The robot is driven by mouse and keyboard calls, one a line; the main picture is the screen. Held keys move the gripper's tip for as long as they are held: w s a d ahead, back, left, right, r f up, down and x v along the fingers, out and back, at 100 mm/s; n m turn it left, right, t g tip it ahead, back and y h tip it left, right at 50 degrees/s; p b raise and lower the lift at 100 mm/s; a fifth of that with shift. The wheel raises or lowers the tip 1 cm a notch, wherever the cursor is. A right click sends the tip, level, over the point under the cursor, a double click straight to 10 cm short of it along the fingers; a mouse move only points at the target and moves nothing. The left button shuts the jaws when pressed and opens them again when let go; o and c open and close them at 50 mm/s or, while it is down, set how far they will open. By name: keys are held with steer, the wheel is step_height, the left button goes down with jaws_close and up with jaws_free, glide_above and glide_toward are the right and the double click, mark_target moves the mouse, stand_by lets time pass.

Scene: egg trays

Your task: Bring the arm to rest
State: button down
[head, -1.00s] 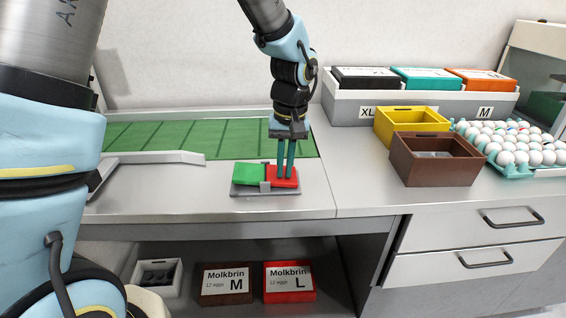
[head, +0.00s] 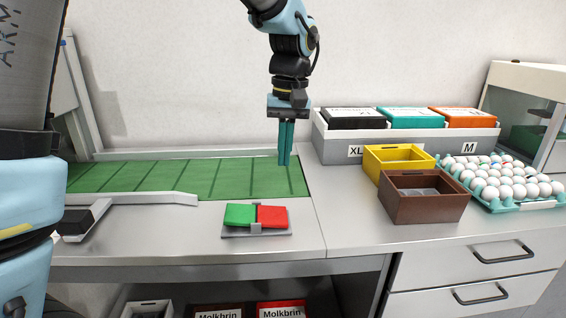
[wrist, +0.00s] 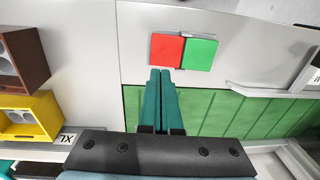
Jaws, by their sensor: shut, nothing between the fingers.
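My gripper (head: 286,163) has two teal fingers that are closed together with nothing between them. It points down and hangs in the air above the green conveyor mat (head: 225,180) in the head view. In the wrist view my gripper (wrist: 161,72) shows its fingers side by side, with the green and red rocker switch beyond the tips. The switch has a green pad (head: 240,215) on the left and a red pad (head: 272,216) on the right, on a grey base. The fingers are apart from the switch.
A yellow box (head: 398,168) and a brown box (head: 422,205) stand on the counter at right, beside a tray of white eggs (head: 520,205). Behind them a grey rack (head: 400,145) holds black, teal and orange cartons. Labelled cartons sit on the shelf below. The counter around the switch is clear.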

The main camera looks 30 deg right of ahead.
stand_by(0.4)
steer(key=w+a+f+n, duration=0.1)
steer(key=w+a+f, duration=0.15)
steer(key=a, duration=0.65)
steer(key=w+a+f+n, duration=0.15)
steer(key=w+a, duration=0.25)
steer(key=a, duration=0.6)
steer(key=s+a+f, duration=0.2)
steer(key=a, duration=0.6)
steer(key=s+a+f+n+t, duration=0.1)
steer(key=a+f, duration=0.2)
steer(key=a, duration=0.5)
steer(key=shift+s+a+h, duration=0.2)
steer(key=shift+s+h, duration=0.15)
steer(key=shift+h, duration=0.05)
steer(key=shift+f, duration=0.1)
